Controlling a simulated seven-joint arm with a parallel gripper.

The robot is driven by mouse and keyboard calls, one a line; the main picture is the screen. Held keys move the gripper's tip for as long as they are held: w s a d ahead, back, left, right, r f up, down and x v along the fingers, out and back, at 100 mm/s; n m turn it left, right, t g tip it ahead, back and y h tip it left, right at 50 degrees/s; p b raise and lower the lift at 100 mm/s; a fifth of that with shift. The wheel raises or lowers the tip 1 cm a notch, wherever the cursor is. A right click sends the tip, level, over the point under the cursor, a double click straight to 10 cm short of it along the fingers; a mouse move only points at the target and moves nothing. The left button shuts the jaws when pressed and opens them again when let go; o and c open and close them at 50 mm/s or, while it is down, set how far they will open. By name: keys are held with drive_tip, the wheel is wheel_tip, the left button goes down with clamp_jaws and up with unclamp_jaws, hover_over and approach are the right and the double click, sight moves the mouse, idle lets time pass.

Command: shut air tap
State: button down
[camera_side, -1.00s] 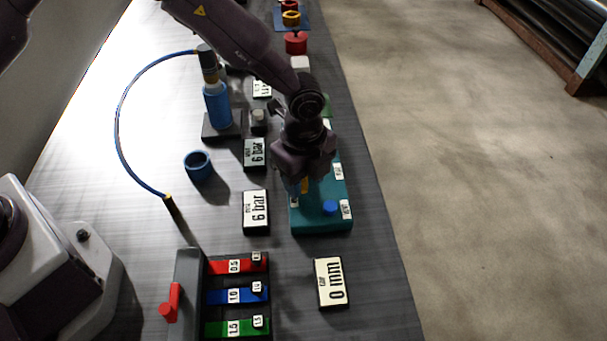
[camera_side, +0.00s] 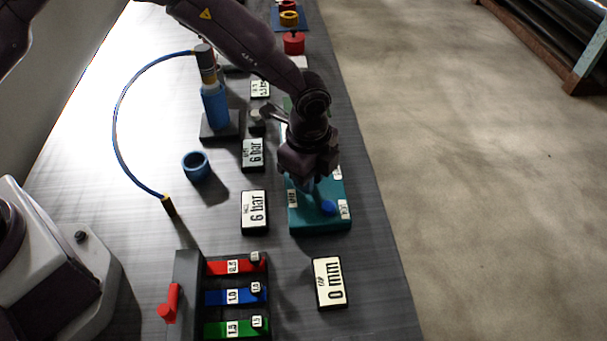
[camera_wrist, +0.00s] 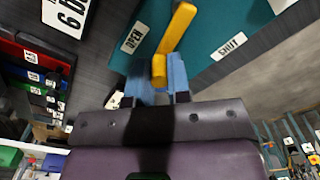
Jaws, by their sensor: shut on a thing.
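The air tap's yellow lever (camera_wrist: 176,30) shows in the wrist view over a teal base (camera_wrist: 205,25). Its near end stands between my two blue fingers, and my gripper (camera_wrist: 159,75) is shut on it. The lever lies between a white OPEN label (camera_wrist: 134,38) on the left and a SHUT label (camera_wrist: 229,46) on the right. In the side view my gripper (camera_side: 307,184) is low over the teal base (camera_side: 305,222) and hides the lever.
Two displays reading 6 bar, one near (camera_side: 254,212) and one farther (camera_side: 253,155), stand left of the base. A 0 mm display (camera_side: 330,283) is nearer. A blue ring (camera_side: 196,165), a blue cylinder (camera_side: 215,108) with a hose, and a slotted rack (camera_side: 188,290) stand left.

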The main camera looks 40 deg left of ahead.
drive_tip(key=n, duration=0.1)
drive_tip(key=w+n, duration=0.1)
drive_tip(key=n, duration=0.1)
drive_tip(key=shift+w+d+n, duration=0.3)
drive_tip(key=shift+n, duration=0.1)
drive_tip(key=w+n, duration=0.1)
drive_tip(key=n, duration=0.1)
drive_tip(key=w+n, duration=0.1)
drive_tip(key=n, duration=0.2)
drive_tip(key=w+n, duration=0.1)
drive_tip(key=n, duration=0.2)
drive_tip(key=shift+w+a+n, duration=0.25)
drive_tip(key=shift+w+n, duration=0.05)
drive_tip(key=shift+n, duration=0.1)
drive_tip(key=shift+w+a+r+n, duration=0.1)
drive_tip(key=shift+w+a+n, duration=0.15)
drive_tip(key=shift+n, duration=0.4)
drive_tip(key=shift+w+a+n, duration=0.15)
drive_tip(key=shift+w+n, duration=0.05)
drive_tip(key=shift+n, duration=0.45)
drive_tip(key=c, duration=1.1)
unclamp_jaws()
wheel_tip(320, 180, up, 13)
drive_tip(key=shift+f, duration=0.1)
